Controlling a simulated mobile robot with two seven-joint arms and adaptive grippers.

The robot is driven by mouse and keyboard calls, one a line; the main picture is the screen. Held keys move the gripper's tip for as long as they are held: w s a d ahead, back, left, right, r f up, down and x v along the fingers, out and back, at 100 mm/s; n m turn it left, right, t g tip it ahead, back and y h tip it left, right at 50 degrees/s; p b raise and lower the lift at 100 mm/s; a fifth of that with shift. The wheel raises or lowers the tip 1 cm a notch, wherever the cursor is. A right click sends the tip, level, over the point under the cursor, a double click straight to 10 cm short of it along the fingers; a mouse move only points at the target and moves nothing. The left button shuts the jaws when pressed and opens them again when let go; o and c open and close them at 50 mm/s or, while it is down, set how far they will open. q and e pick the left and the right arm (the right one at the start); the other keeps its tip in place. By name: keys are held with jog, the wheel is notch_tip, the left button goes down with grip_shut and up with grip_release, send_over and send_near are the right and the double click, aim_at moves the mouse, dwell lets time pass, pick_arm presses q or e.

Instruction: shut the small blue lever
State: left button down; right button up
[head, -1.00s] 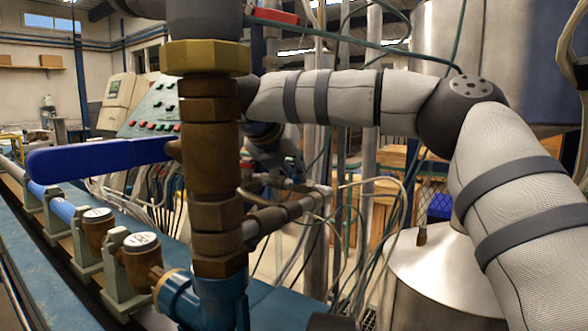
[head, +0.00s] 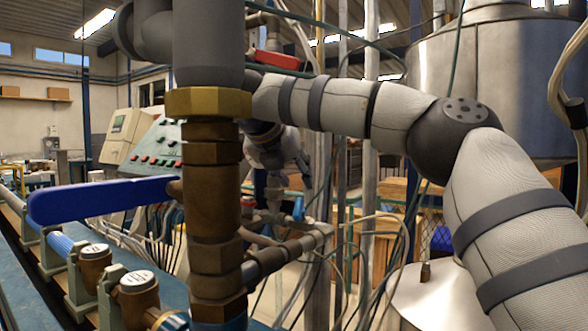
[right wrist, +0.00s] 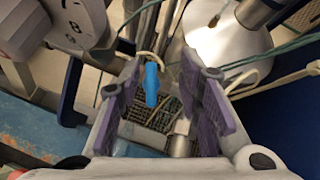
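The small blue lever (head: 299,207) shows in the head view just right of the thick brown pipe, near a thin side pipe. In the right wrist view the light blue lever (right wrist: 152,85) points down the picture between my gripper's fingers. My right gripper (right wrist: 158,100) is open, with purple pads on both sides of the lever and gaps to each; I see no contact. In the head view my right gripper (head: 290,172) is partly hidden behind the brown pipe, just above the lever. My left gripper is not in view.
A large blue handle (head: 100,200) sticks out left from the brown pipe (head: 212,200). A red handle (head: 275,60) is above. Hoses and cables hang around the pipes. A steel tank (head: 500,60) stands at the right. Round meters (head: 138,283) line the bench at the left.

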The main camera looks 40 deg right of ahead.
aim_at(294, 213)
notch_tip(294, 213, up, 4)
jog(key=shift+f, duration=0.1)
